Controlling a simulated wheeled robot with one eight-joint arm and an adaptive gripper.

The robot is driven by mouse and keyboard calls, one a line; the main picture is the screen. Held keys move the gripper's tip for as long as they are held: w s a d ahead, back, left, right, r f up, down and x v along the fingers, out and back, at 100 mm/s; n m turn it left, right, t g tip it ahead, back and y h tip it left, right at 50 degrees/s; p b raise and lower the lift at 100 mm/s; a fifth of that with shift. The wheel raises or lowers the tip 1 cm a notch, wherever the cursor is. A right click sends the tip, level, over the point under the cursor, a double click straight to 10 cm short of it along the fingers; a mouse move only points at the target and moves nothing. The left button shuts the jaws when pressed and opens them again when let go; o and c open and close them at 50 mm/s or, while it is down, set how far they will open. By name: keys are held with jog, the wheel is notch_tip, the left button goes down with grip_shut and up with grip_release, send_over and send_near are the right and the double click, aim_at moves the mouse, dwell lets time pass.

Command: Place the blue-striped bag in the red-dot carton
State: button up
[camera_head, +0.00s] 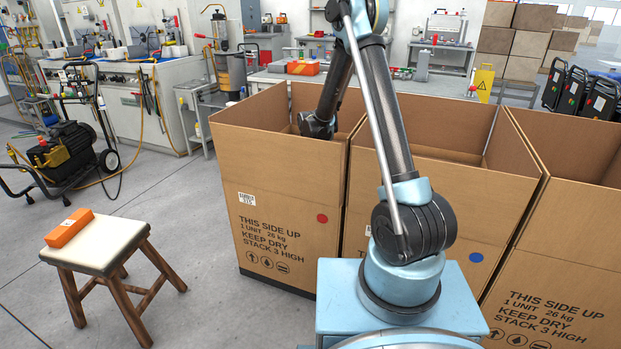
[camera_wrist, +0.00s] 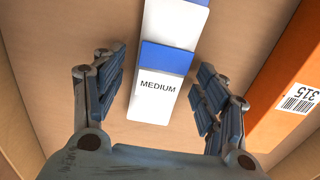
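The red-dot carton (camera_head: 285,200) stands open at the left of the carton row, with the red dot on its front. My arm reaches down into it, and its front wall hides my gripper in the head view. In the wrist view my gripper (camera_wrist: 160,88) has its fingers spread wide. A white bag with a blue stripe and the word MEDIUM (camera_wrist: 157,92) shows between and beyond the fingers, against the brown carton surface. Neither finger visibly touches it. Another white and blue piece (camera_wrist: 176,22) shows above it; I cannot tell whether it is a separate bag.
An orange item with a barcode label (camera_wrist: 285,85) is at the right in the wrist view. A blue-dot carton (camera_head: 465,200) and a third carton (camera_head: 560,270) stand to the right. An orange box (camera_head: 69,228) lies on a wooden stool (camera_head: 110,245). Floor between stool and cartons is clear.

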notch_tip(320, 180, up, 12)
dwell(0.8)
jog(key=shift+r, duration=0.1)
